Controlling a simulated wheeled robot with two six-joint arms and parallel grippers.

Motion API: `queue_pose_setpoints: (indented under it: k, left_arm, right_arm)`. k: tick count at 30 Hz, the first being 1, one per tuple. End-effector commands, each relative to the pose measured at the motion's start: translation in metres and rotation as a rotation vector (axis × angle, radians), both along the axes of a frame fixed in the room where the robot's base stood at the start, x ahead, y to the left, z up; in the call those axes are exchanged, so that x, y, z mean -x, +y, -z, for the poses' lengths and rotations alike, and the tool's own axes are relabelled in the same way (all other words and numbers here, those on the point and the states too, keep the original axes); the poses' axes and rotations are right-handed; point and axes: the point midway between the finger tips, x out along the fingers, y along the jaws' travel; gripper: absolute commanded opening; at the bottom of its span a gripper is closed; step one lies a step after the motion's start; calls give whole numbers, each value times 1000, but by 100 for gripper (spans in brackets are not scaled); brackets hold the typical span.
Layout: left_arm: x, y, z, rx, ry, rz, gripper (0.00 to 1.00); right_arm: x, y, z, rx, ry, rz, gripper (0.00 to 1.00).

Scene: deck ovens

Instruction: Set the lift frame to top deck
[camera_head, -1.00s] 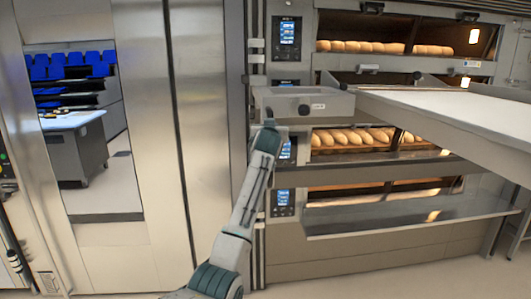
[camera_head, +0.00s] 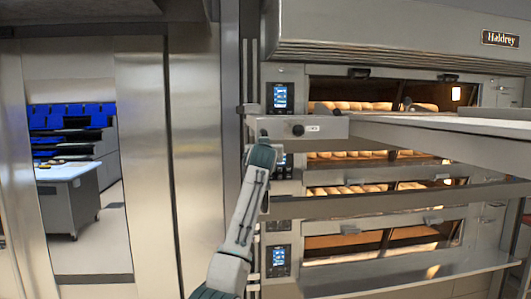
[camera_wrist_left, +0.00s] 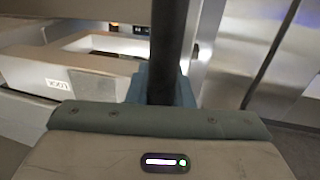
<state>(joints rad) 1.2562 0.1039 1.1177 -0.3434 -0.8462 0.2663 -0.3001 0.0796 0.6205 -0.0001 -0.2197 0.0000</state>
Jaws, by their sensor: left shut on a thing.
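The lift frame (camera_head: 430,133) is a grey platform reaching out to the right in front of the oven. The box at its left end (camera_head: 330,128) carries a black knob (camera_head: 298,130) and a small label. In the head view the platform is just below the top deck opening (camera_head: 355,105). My left gripper (camera_head: 262,140) is at the left end of that box. In the wrist view my left gripper (camera_wrist_left: 160,90) is shut around a dark upright bar (camera_wrist_left: 168,45). The box with a "LOCK" label (camera_wrist_left: 57,85) is to the left of it. My right gripper is out of view.
Lower oven decks (camera_head: 345,190) with loaves lie below the platform. A metal shelf (camera_head: 400,275) juts out at the bottom. Tall steel doors (camera_head: 195,150) stand left of my arm. A white table (camera_head: 68,172) shows through a gap at far left.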

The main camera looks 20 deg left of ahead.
Motion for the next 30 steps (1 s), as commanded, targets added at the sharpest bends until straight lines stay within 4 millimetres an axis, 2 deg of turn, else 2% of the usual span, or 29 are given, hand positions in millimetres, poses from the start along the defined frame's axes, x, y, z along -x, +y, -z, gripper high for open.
queue_pose_setpoints:
  k: [3,4,7,16,20,23,30]
  left_arm:
    - [1,0,-3,-2,-6,0,0]
    - [1,0,-3,-2,-6,0,24]
    - [1,0,-3,-2,-6,0,41]
    - [1,0,-1,-1,-4,0,41]
    - [9,-4,1,-1,-6,1,41]
    - [23,-9,3,-1,-7,1,41]
    - [67,-25,3,-1,-10,2,41]
  right_arm:
    - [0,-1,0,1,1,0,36]
    - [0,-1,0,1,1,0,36]
    - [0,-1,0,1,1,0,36]
    - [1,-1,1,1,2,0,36]
    - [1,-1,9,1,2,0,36]
    - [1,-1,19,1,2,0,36]
    - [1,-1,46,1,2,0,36]
